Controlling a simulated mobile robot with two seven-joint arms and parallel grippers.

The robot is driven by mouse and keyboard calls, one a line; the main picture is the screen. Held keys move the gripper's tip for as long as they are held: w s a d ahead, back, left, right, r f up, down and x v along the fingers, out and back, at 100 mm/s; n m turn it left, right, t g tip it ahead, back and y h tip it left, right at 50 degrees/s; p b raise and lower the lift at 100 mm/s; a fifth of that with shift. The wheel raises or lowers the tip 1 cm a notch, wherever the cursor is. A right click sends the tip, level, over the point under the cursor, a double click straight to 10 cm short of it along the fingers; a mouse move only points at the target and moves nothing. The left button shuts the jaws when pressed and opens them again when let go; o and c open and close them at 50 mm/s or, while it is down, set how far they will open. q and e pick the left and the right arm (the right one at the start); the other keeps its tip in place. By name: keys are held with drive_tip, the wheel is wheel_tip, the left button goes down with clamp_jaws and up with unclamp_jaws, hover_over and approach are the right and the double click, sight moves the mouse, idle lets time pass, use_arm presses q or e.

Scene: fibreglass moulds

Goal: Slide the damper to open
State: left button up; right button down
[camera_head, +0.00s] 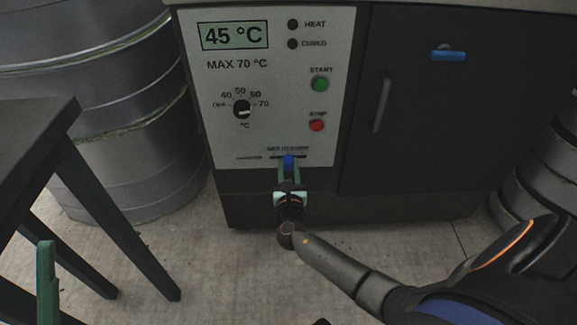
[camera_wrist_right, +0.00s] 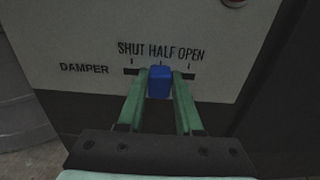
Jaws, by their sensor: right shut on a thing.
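The damper is a blue slider knob (camera_wrist_right: 159,82) in a dark horizontal slot (camera_wrist_right: 188,76) low on the white control panel. Above the slot are the words SHUT, HALF and OPEN, with DAMPER to the left. The knob sits at about the HALF mark. My right gripper (camera_wrist_right: 159,88) has its green fingers on both sides of the knob and is shut on it. In the head view the knob (camera_head: 288,160) shows between the fingertips of my right gripper (camera_head: 289,168). A green finger-like part at the lower left (camera_head: 47,280) seems to be my left gripper; its jaw state is unclear.
The white panel (camera_head: 275,130) shows 45 °C, a dial (camera_head: 242,109), a green START button (camera_head: 320,84) and a red STOP button (camera_head: 317,125). A dark door with a handle (camera_head: 382,104) and blue latch (camera_head: 449,56) is at right. A dark table (camera_head: 35,125) and grey drums (camera_head: 140,150) stand left.

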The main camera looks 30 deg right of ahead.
drive_tip(key=shift+d, duration=0.1)
drive_tip(key=s+d, duration=0.1)
drive_tip(key=d, duration=0.1)
drive_tip(key=s+d+p, duration=0.1)
drive_tip(key=shift+s+d+r, duration=0.1)
drive_tip(key=shift+s+d, duration=0.05)
drive_tip(key=shift+d, duration=0.25)
drive_tip(key=c, duration=0.6)
unclamp_jaws()
drive_tip(key=shift+o, duration=0.2)
drive_tip(key=shift+s+a, duration=0.1)
